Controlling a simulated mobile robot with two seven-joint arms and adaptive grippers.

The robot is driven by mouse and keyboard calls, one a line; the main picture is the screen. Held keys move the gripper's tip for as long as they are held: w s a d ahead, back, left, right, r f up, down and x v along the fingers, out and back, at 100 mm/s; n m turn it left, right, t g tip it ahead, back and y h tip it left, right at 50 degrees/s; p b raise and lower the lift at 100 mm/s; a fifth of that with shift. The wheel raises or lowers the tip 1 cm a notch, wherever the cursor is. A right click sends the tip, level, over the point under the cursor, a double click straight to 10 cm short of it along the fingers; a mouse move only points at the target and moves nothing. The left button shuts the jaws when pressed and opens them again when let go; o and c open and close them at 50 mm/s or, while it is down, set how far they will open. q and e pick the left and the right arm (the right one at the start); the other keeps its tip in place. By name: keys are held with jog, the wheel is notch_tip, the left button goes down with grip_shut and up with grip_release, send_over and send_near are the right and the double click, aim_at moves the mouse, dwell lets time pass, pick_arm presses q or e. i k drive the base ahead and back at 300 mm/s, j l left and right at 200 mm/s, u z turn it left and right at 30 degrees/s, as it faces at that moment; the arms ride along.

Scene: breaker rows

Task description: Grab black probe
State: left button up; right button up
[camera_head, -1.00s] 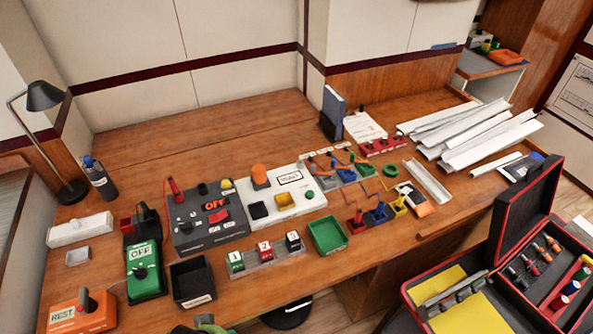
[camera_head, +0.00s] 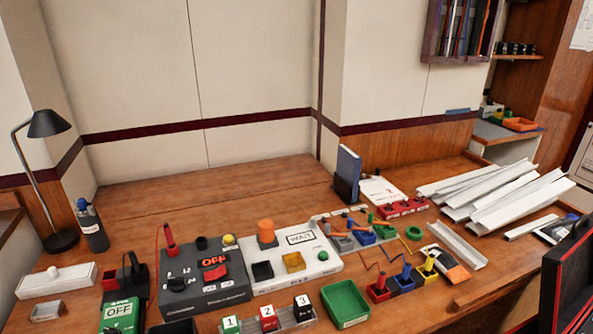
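A black probe-like piece (camera_head: 134,267) stands upright at the left of the desk, in or against a dark holder next to a small red cup (camera_head: 111,277). Its lower end is hidden in the holder. A red probe (camera_head: 169,237) stands upright at the left back of the dark grey box (camera_head: 205,283), whose display reads OFF. Neither of my grippers is in view.
A white WAIT panel (camera_head: 324,258), green tray (camera_head: 345,301) and numbered blocks are to the right. A lamp (camera_head: 47,124) and bottle (camera_head: 92,226) stand at left. The back of the desk is clear.

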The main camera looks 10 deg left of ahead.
aim_at(136, 265)
jog(key=u, duration=1.35)
jog(key=j+z, duration=0.2)
jog(key=z, duration=0.2)
jog(key=k, duration=0.05)
